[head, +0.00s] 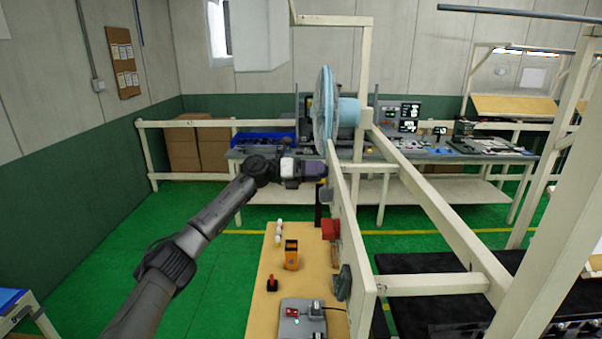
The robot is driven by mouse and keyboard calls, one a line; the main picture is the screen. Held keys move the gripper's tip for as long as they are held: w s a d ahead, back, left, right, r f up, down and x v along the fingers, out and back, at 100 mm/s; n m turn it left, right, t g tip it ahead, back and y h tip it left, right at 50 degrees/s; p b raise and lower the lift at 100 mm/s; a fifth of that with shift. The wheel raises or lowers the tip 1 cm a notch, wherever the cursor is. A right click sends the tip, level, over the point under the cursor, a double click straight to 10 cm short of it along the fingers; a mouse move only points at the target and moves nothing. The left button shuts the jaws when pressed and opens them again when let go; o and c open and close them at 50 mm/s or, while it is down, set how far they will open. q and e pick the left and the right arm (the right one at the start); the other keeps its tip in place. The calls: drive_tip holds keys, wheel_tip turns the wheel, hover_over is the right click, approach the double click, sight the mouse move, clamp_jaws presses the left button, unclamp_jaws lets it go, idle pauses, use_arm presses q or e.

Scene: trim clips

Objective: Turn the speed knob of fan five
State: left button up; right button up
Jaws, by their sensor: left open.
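A light blue fan (324,108) is mounted on a cream frame, seen nearly edge-on. A cream panel (351,240) runs below it, also seen at a steep angle. My left arm reaches in from the left, and my left gripper (322,168) is at the panel's far end, just below the fan. It is open; its fingertips are small and hard to make out. I cannot tell whether it touches anything. A small dark part on the panel (326,194) is just below the gripper. I cannot tell whether it is the speed knob, and I see no number marking fan five. My right gripper is out of view.
A red box (331,229) and a dark grey fitting (342,283) stick out from the panel. A wooden bench top (262,310) below holds an orange holder (291,255) and a grey device (302,318). A cluttered workbench (450,150) stands behind.

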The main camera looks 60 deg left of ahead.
use_arm(q)
drive_tip(key=b+v, duration=0.8)
drive_tip(key=v, duration=0.5)
drive_tip(key=shift+s+b, duration=0.2)
drive_tip(key=shift+b, duration=0.1)
drive_tip(key=shift+a, duration=0.1)
